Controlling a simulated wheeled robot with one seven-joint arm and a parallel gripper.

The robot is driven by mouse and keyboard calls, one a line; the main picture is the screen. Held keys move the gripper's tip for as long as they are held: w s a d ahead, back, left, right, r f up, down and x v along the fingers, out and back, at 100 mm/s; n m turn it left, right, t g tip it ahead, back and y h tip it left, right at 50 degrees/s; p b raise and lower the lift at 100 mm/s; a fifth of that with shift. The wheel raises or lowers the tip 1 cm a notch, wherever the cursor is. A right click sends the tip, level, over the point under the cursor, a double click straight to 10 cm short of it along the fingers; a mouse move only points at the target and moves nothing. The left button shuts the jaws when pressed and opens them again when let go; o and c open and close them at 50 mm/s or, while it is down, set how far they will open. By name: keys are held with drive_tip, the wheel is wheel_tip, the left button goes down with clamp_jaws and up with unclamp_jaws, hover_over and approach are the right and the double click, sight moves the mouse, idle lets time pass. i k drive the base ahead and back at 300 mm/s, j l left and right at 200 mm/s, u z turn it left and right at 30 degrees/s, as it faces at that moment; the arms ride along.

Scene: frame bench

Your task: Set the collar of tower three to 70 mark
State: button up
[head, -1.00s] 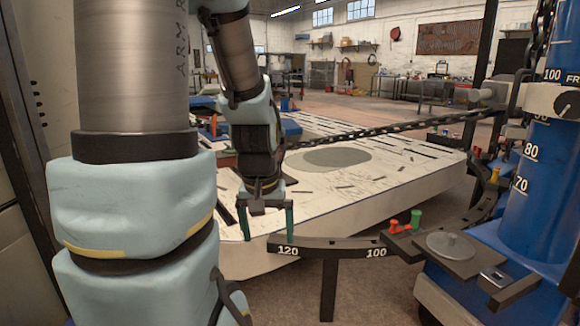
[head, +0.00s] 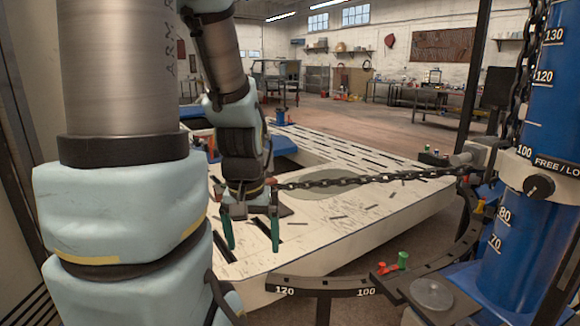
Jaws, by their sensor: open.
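A blue tower (head: 523,240) with white marks stands at the right edge, partly cut off. Its marks 70, 80, 100, 120 and 130 are readable; no tower number shows. A pale collar (head: 512,172) is around it, above the 80 mark and just under the 100 label. A black round knob (head: 539,187) is on the collar's front, beneath a partly cut-off "FREE/LO" label. My gripper (head: 251,235) points down with its green fingers apart and empty. It is above the white bench, well left of the collar and not touching it.
A dark chain (head: 350,181) stretches from the collar's side across the white bench (head: 330,240). Another chain hangs along the tower. Open floor lies beyond.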

sight(513, 170)
drive_tip(key=l+u, duration=0.1)
drive_tip(key=l, duration=1.3)
